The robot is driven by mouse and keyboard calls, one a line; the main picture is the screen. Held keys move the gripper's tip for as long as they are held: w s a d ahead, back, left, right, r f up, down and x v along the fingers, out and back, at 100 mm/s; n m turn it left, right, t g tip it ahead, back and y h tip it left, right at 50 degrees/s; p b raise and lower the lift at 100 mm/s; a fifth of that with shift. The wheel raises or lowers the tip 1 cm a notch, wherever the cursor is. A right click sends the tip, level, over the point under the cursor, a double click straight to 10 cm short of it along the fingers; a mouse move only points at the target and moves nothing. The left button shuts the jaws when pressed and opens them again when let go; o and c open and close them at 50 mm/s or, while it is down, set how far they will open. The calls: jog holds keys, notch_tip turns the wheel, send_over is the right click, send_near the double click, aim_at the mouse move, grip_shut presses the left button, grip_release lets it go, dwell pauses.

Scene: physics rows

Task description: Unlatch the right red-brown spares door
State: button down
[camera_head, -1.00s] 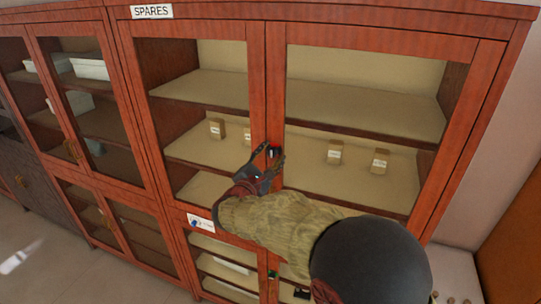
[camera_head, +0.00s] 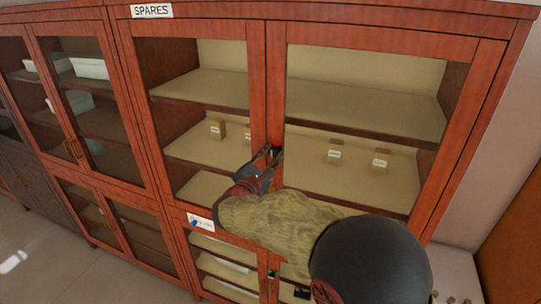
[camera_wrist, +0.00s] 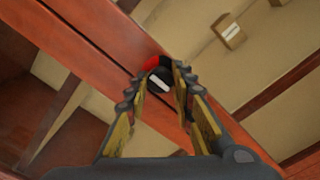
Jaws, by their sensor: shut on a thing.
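The right spares door (camera_head: 370,175) has a red-brown frame around glass and stands closed beside the left spares door (camera_head: 205,120). A "SPARES" label (camera_head: 151,11) is on the frame above. In the wrist view a round black latch knob with a white bar (camera_wrist: 160,80) and a red rim sits on the door's upright. My gripper (camera_head: 274,152) is at this upright, and in the wrist view its fingers (camera_wrist: 165,82) are closed on the knob from both sides. In the head view my fingers mostly hide the knob; a little red shows.
Small boxes (camera_head: 334,152) stand on the shelf behind the glass. Another red-brown cabinet (camera_head: 85,90) with white bins is at the left. Lower doors (camera_head: 225,262) are below, with a small sign (camera_head: 200,222) above them. A pale wall (camera_head: 500,165) is at the right.

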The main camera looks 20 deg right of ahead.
jog(key=shift+n, duration=0.3)
jog(key=n, duration=0.4)
jog(key=n+p, duration=0.1)
jog(key=n, duration=0.3)
jog(key=shift+n, duration=0.3)
jog(key=n+p, duration=0.2)
jog(key=n, duration=0.2)
jog(key=shift+r+p, duration=0.1)
jog(key=shift+p, duration=0.2)
jog(key=shift+n+p, duration=1.4)
jog(key=shift+n, duration=0.8)
jog(key=c, duration=1.6)
grip_release()
jog(key=shift+o, duration=0.5)
